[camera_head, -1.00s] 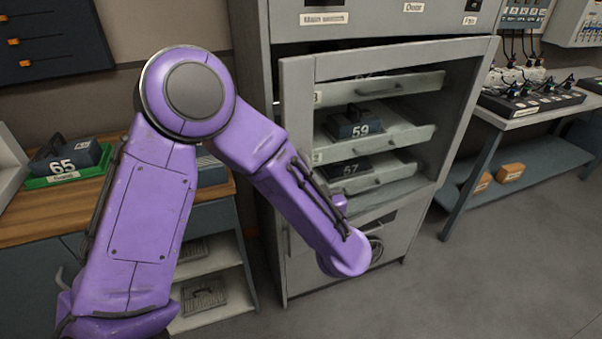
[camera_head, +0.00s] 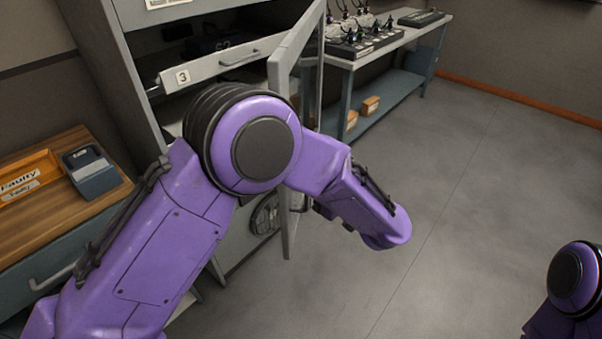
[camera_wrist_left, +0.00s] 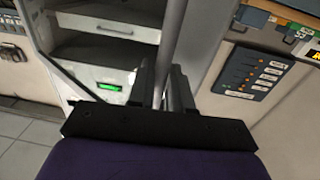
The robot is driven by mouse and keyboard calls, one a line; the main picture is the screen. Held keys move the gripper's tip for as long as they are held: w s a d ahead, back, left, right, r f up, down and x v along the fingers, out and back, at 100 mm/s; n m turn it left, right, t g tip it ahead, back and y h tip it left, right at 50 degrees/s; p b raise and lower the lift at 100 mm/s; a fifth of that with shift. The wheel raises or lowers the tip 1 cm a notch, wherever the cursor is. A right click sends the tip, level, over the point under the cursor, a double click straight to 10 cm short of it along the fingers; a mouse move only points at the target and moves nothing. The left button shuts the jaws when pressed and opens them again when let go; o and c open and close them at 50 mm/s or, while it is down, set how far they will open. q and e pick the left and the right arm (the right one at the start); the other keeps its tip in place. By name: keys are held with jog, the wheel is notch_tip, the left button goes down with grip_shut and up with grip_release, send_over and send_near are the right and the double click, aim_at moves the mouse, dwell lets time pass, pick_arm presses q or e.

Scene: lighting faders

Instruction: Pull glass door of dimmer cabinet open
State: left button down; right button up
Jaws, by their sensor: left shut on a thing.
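The glass door (camera_head: 291,48) of the grey dimmer cabinet (camera_head: 100,45) stands swung out from the front, seen nearly edge-on in the head view. Its lower part (camera_head: 290,228) shows below my left arm. In the wrist view my left gripper (camera_wrist_left: 163,92) has its two dark fingers closed around a grey vertical bar (camera_wrist_left: 173,40) on the door; I cannot tell whether it is the handle or the frame edge. In the head view my left arm hides the fingers and the middle of the door. My right gripper is out of view.
A drawer marked 3 (camera_head: 215,65) shows in the open cabinet. A wooden bench (camera_head: 60,220) with an orange tray (camera_head: 28,175) stands at left. A table with cabled devices (camera_head: 365,40) stands behind the door. The floor (camera_head: 460,190) at right is clear.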

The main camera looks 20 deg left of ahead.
pick_arm(q)
jog(key=shift+w+d+r, duration=0.1)
jog(key=shift+w, duration=0.05)
jog(key=c, duration=1.3)
grip_release()
jog(key=shift+o, duration=0.4)
jog(key=shift+w, duration=0.1)
